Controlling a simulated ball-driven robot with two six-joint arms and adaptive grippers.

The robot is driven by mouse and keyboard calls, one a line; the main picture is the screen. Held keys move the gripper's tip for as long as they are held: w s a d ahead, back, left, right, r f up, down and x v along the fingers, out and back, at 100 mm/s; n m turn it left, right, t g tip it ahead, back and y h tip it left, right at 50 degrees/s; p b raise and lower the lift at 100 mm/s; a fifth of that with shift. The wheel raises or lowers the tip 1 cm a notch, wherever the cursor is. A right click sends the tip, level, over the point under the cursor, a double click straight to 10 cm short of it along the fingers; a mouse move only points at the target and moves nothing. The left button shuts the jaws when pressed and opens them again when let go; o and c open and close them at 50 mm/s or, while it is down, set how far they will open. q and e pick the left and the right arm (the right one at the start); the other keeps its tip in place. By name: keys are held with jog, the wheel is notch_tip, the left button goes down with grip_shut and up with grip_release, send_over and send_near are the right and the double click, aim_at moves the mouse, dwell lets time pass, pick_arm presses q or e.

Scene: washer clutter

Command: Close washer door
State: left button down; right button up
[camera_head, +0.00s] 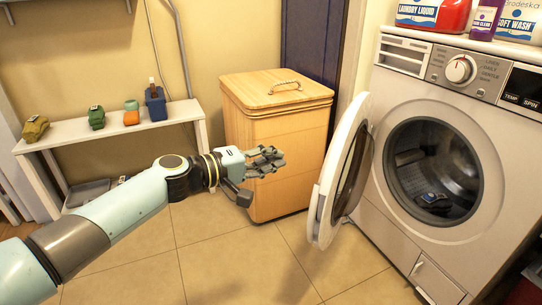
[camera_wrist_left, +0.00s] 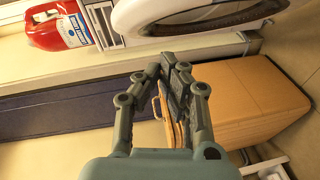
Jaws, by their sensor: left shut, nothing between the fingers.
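The washer (camera_head: 445,165) stands at the right in the head view. Its round door (camera_head: 342,170) stands wide open, hinged at the left of the drum opening. Something dark lies inside the drum (camera_head: 436,170). My left gripper (camera_head: 278,158) is shut and empty, in front of the wooden hamper and left of the door, apart from it. In the left wrist view the gripper (camera_wrist_left: 170,75) shows its fingers together, with part of the door (camera_wrist_left: 190,15) at the top. My right gripper is in neither view.
A wooden hamper (camera_head: 275,135) with a lid stands behind my left gripper. A low white bench (camera_head: 110,128) with several small items is at the left. Detergent bottles (camera_head: 432,14) stand on the washer. The tiled floor before the door is clear.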

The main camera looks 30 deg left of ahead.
pick_arm(q)
jog(key=w+d+f, duration=0.1)
jog(key=w+d, duration=0.5)
jog(key=shift+d+f+b, duration=0.3)
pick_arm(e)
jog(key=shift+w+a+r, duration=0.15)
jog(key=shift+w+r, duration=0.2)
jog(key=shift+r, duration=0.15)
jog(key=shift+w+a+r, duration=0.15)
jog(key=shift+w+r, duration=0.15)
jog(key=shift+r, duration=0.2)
